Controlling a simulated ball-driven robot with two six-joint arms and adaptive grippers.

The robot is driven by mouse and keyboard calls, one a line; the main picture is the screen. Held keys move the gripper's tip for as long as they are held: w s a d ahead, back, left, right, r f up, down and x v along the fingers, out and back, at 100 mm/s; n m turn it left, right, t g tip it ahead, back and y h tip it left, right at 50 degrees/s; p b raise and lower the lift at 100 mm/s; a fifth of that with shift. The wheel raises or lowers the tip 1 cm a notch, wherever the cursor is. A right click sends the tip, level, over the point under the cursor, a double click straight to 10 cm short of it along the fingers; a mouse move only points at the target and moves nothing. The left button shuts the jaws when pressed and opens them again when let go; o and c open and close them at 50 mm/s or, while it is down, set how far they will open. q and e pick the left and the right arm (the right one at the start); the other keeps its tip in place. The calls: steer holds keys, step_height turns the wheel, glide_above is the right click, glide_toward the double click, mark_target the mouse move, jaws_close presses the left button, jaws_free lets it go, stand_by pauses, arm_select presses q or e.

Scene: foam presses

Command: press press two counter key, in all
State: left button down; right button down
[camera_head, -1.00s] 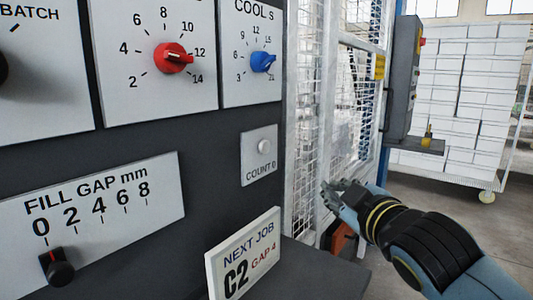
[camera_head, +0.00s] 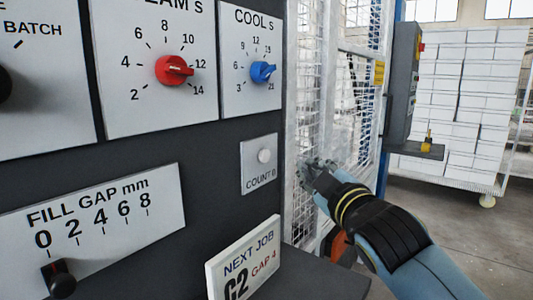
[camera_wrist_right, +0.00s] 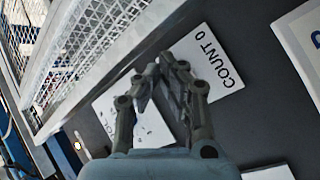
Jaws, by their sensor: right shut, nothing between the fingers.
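The counter key (camera_head: 264,155) is a round white button on a pale plate marked COUNT 0 (camera_head: 258,178), on the dark panel. My right gripper (camera_head: 308,170) is to the right of the plate, apart from it in the picture, in front of the mesh. It is shut and empty. In the right wrist view, its fingertips (camera_wrist_right: 163,65) overlap the left part of the COUNT 0 plate (camera_wrist_right: 222,85). The key does not show there, probably hidden by the fingers. My left gripper is not in view.
A NEXT JOB card (camera_head: 243,258) reading C2, GAP 4 stands below the plate. A red knob (camera_head: 173,69) and a blue knob (camera_head: 262,71) are above it. A fill gap slider (camera_head: 58,278) is at lower left. Mesh guarding (camera_head: 335,110) stands right of the panel.

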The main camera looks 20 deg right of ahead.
mark_target(265, 156)
steer(key=shift+w+a, duration=0.5)
steer(key=shift+w, duration=0.35)
steer(key=shift+w+a, duration=0.55)
steer(key=shift+w, duration=0.3)
steer(key=shift+w+a, duration=0.5)
steer(key=shift+w, duration=0.35)
steer(key=shift+w, duration=0.15)
steer(key=shift+w+a, duration=0.2)
steer(key=shift+w, duration=0.05)
steer(key=shift+w+a, duration=0.2)
steer(key=shift+w, duration=0.1)
stand_by(0.5)
steer(key=shift+s+d+p, duration=0.4)
steer(key=shift+s+p, duration=0.1)
steer(key=shift+s, duration=0.2)
